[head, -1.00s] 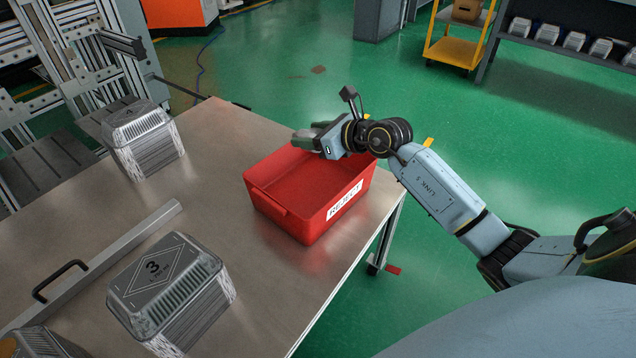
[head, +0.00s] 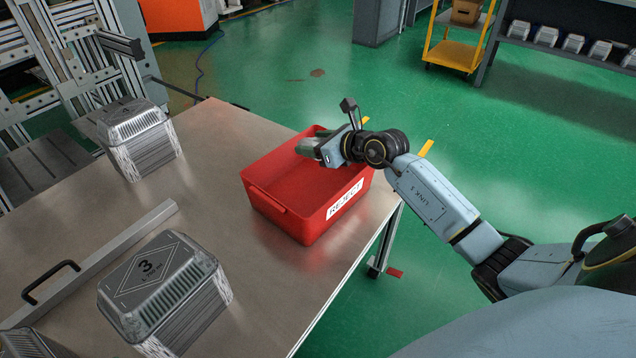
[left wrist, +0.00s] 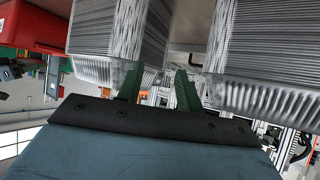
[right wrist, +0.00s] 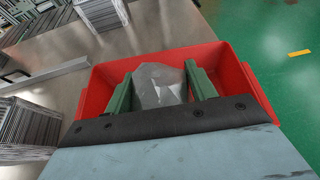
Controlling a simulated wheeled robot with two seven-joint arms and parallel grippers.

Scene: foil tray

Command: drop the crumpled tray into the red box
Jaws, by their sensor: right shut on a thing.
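The red box (head: 283,224), labelled REJECT, stands open on the metal table near its right edge. My right gripper (head: 306,146) is over the far part of its opening. In the right wrist view the green fingers (right wrist: 160,86) are shut on the crumpled tray (right wrist: 160,82), a grey, creased piece of foil, with the red box (right wrist: 97,92) around and below it. In the head view the crumpled tray is mostly hidden by the gripper. My left gripper (left wrist: 158,88) shows only in the left wrist view, open with nothing between its fingers, near the tray stacks.
A numbered stack of foil trays (head: 165,285) stands at the near left, another stack (head: 138,140) at the far left. A metal bar with a black handle (head: 110,255) lies on the table between them.

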